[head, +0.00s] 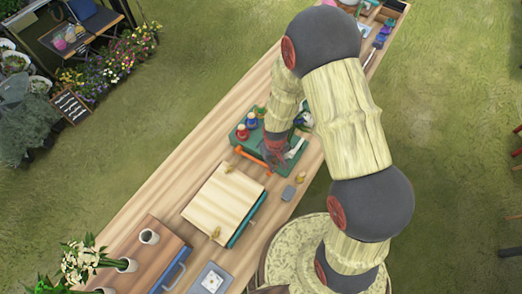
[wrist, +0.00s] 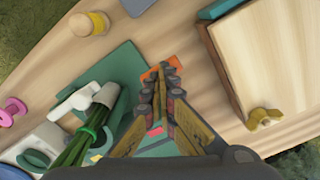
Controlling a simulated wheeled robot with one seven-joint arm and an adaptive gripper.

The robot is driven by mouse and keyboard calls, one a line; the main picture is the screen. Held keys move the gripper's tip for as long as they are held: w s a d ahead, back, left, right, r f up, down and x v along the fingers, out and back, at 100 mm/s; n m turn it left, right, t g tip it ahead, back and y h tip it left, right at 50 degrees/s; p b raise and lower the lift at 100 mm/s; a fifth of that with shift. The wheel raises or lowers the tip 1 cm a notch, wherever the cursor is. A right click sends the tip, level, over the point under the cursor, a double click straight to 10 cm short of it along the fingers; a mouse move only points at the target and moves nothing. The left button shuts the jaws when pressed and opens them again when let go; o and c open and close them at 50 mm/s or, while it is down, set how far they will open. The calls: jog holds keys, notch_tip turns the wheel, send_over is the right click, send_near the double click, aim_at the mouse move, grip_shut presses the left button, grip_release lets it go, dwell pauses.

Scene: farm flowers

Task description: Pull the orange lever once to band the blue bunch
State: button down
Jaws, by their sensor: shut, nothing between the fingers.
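The orange lever (head: 251,160) sticks out from the front of a green banding base (head: 236,137) on the long table. In the wrist view a short piece of the orange lever (wrist: 150,75) shows at my fingertips; the rest is hidden behind the fingers. My gripper (wrist: 163,76) is shut and empty, right over or against the lever; I cannot tell if it touches. In the head view my gripper (head: 275,158) is at the lever's right part. A bunch of green stems (wrist: 82,143) with a green ring lies beside a white arm at the base. Its blooms are hidden.
A pale wooden board (head: 222,198) with a teal edge lies in front of the lever. Red and blue spools (head: 243,131) stand on the base.

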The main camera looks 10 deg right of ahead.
jog(key=shift+f, duration=0.5)
notch_tip(320, 180, up, 15)
jog(key=s+d+p, duration=0.1)
jog(key=p, duration=0.9)
jog(key=shift+s+d+r, duration=0.15)
jog(key=shift+s+d, duration=0.05)
jog(key=shift+s, duration=0.05)
jog(key=s+d+r+m+t+b, duration=0.1)
jog(key=s+d+r+t+b, duration=0.1)
jog(key=s+r+b, duration=0.4)
jog(key=s+d+r+m+t+b, duration=0.1)
jog(key=s+r+b, duration=0.4)
jog(key=r+b, duration=0.5)
jog(key=m+t+b, duration=0.1)
jog(key=t+b, duration=0.1)
jog(key=b, duration=0.5)
jog(key=shift+s+d+r+t, duration=0.2)
jog(key=shift+s+d+t, duration=0.1)
jog(key=shift+s+d, duration=0.1)
dwell(1.0)
